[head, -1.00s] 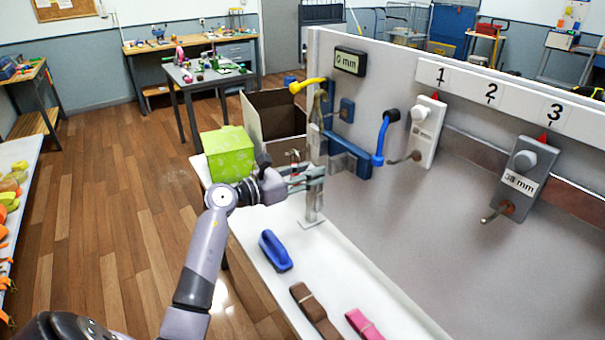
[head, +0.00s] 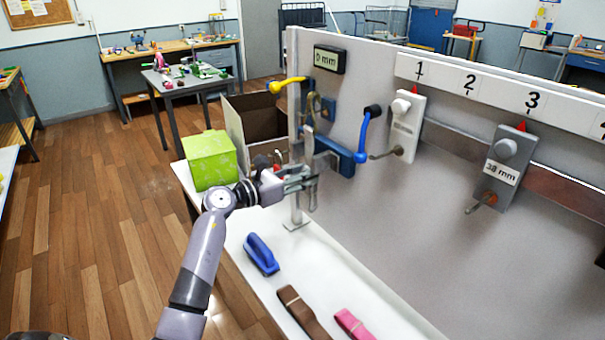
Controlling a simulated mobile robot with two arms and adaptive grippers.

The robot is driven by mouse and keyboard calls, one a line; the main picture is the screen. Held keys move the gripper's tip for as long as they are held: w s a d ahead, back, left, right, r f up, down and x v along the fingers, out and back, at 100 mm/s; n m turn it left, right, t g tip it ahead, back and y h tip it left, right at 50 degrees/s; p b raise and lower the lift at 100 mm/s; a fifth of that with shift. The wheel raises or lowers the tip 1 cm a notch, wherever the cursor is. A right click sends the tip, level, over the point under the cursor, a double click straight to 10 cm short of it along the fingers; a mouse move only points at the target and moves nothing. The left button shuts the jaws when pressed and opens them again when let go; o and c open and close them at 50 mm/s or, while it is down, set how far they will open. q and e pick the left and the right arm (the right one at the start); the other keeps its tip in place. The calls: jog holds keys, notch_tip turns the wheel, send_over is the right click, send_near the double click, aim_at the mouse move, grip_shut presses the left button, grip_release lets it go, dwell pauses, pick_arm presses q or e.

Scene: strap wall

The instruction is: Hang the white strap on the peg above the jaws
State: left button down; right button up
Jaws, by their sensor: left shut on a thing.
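My left gripper (head: 303,183) is shut on a pale, greyish-white strap (head: 313,198) in front of the wall's near end. The strap stands roughly upright, showing above and below the fingers. Its upper part is beside the blue jaws (head: 336,155), which are fixed low on the wall and partly hidden by the strap and the post. A small tan loop or hook (head: 311,104) shows above the strap. I cannot make out the peg clearly, or whether the strap touches it. A yellow-handled lever (head: 288,85) is at the upper left of the jaws. My right gripper is not in view.
A blue-handled crank (head: 363,135) sticks out right of the jaws. A "0 mm" display (head: 328,59) is above. On the white bench lie a blue handled block (head: 261,254), a brown strap (head: 303,312) and a pink strap (head: 353,324). A green box (head: 210,160) stands left of the gripper.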

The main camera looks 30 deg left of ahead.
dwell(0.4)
pick_arm(q)
jog(key=c, duration=1.3)
grip_release()
jog(key=shift+o, duration=0.7)
jog(key=shift+f, duration=0.1)
jog(key=v, duration=1.2)
jog(key=shift+a, duration=0.2)
